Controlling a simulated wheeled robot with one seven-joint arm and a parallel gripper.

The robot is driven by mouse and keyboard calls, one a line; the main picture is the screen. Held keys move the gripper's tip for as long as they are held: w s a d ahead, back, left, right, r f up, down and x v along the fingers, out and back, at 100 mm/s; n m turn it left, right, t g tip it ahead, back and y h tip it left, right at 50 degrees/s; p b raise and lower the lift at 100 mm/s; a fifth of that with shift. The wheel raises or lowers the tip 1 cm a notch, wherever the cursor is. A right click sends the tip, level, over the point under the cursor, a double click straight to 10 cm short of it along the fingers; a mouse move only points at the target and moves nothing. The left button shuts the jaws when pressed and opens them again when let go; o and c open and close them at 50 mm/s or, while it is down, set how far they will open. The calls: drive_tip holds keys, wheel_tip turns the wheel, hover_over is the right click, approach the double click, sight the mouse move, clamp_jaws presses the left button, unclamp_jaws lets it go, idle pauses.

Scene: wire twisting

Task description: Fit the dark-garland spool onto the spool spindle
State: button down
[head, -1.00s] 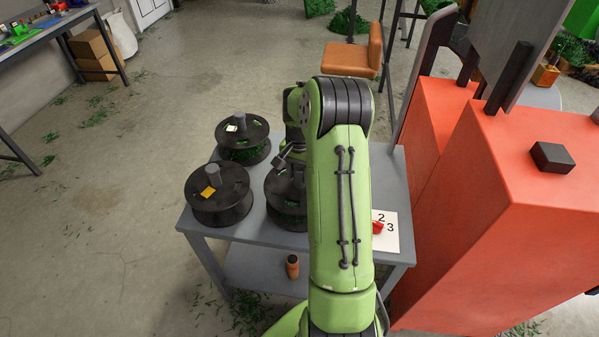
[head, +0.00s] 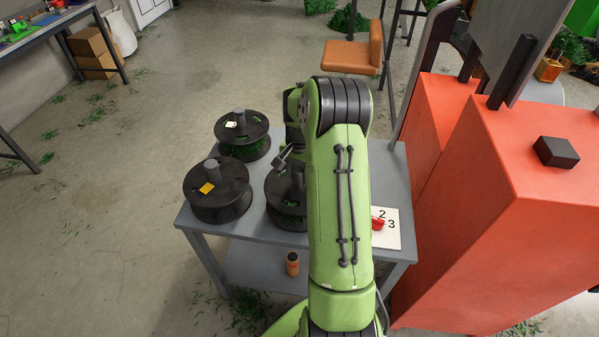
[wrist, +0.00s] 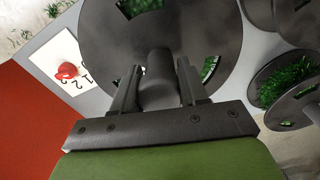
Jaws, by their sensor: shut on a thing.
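My gripper (wrist: 159,70) is shut on the grey central hub of a black spool (wrist: 108,40), its fingers on either side of the hub. Green garland shows through the cutouts in this spool's flange. In the head view the same spool (head: 279,186) is at the grey table's left-centre, partly hidden by my arm. I cannot tell whether it is clear of the tabletop, and its label is hidden. A spool with a yellow label (head: 217,192) sits to its left. I cannot make out the spindle.
A green-garland spool with a white label (head: 242,128) stands at the table's back left. A numbered card with a red item (head: 391,237) lies on the table (head: 390,180) at right. Large orange-red housings (head: 490,190) with dark upright plates stand close to the table's right.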

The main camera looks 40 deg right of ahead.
drive_tip(key=shift+f+b, duration=0.6)
drive_tip(key=shift+f, duration=0.2)
drive_tip(key=c, duration=0.5)
unclamp_jaws()
wheel_tip(320, 180, up, 16)
drive_tip(key=p, duration=0.3)
drive_tip(key=shift+f, duration=0.1)
